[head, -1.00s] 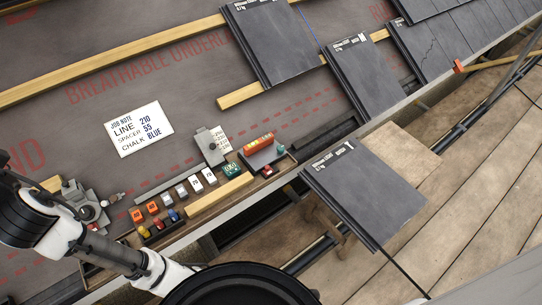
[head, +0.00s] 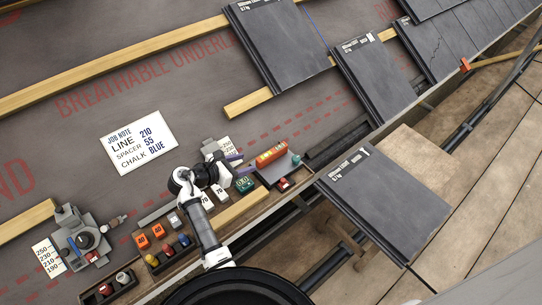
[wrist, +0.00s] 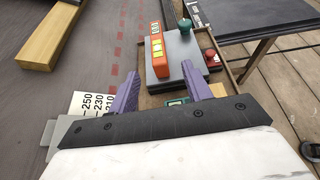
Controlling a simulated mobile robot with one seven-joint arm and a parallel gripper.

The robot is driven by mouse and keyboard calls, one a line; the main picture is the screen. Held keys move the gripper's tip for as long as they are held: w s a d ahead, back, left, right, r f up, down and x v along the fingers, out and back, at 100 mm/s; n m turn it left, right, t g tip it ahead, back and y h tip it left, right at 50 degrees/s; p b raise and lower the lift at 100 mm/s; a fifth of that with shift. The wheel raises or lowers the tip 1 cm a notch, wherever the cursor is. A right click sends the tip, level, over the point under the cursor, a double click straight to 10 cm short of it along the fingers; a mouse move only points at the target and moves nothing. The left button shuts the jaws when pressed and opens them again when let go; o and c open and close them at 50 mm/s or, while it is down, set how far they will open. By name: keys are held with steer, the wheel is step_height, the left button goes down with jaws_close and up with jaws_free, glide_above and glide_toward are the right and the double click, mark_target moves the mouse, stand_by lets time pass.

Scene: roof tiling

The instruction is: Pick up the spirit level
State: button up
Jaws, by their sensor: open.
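The spirit level is a short orange-red bar with yellow-green windows (head: 271,154). It lies on a grey plate (head: 281,169) at the right end of the tool tray. In the wrist view the level (wrist: 157,50) stands along the plate's left side, ahead of my gripper. My gripper (wrist: 160,74) is open, with its two purple fingers apart and nothing held between them. The fingers reach toward the near end of the plate, short of the level.
A teal-topped tool (wrist: 185,26) and a red-topped item (wrist: 212,58) are right of the level. The tray (head: 227,232) holds several coloured blocks. A timber batten (wrist: 48,38) lies to the left. A slate stack (head: 385,200) sits right of the tray.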

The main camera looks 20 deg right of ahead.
mark_target(270, 153)
steer(key=x, duration=0.6)
steer(key=shift+w+d, duration=0.2)
steer(key=x, duration=0.4)
steer(key=shift+w+d+r+p, duration=0.15)
steer(key=shift+d+r+p, duration=0.05)
steer(key=shift+r+p, duration=0.1)
steer(key=shift+w+d+f, duration=0.2)
steer(key=shift+d+f, duration=0.1)
steer(key=shift+d, duration=0.15)
jaws_close()
